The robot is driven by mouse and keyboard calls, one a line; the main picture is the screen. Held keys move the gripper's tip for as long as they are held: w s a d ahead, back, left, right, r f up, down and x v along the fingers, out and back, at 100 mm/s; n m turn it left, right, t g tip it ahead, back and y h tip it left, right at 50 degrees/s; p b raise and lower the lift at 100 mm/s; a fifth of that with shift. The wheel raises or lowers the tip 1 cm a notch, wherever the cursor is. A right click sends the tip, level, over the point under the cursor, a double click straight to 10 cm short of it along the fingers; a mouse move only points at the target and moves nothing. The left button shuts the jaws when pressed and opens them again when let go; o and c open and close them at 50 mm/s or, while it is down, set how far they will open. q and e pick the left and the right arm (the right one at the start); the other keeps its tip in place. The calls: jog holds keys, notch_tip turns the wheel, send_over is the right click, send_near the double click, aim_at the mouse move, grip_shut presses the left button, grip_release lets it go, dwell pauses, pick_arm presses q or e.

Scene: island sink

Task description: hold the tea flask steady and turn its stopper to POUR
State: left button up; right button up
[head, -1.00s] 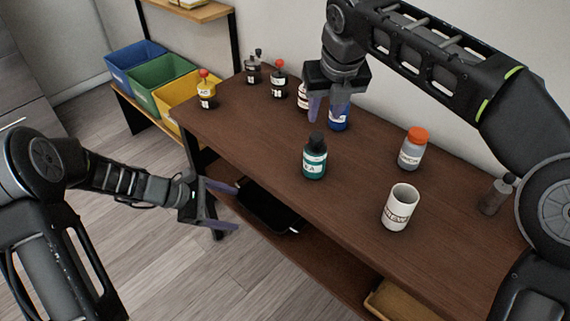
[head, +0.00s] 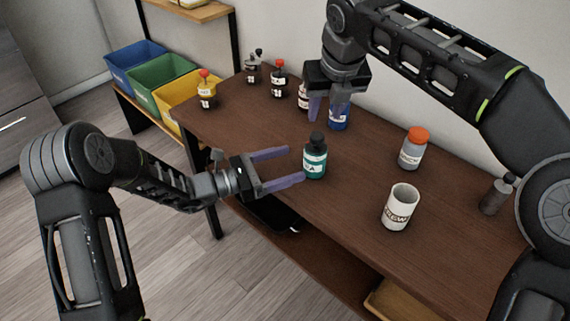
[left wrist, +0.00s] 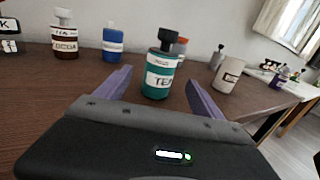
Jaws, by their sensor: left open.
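The tea flask (head: 316,166) is a teal bottle with a black stopper (head: 316,140), upright on the brown table near its front edge. Its TEA label shows in the left wrist view (left wrist: 160,82); the small label above it is too small to read. My left gripper (head: 296,164) is open and level, with its fingertips just left of the flask and pointing at it. In the left wrist view the flask stands between the two finger lines, apart from both. My right gripper (head: 326,112) hangs pointing down, fingers apart, behind the flask near a blue bottle.
The blue bottle (head: 339,122) is partly hidden by my right gripper. A white mug (head: 399,208), an orange-capped jar (head: 412,151) and a grey bottle (head: 494,197) stand to the right. Several small bottles stand at the far left. Coloured bins (head: 160,88) are beyond the table.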

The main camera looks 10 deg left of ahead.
aim_at(305, 159)
pick_arm(q)
jog(key=shift+x, duration=3.9)
jog(key=c, duration=1.6)
jog(key=shift+o, duration=0.2)
jog(key=o, duration=1.6)
jog(key=shift+c, duration=0.2)
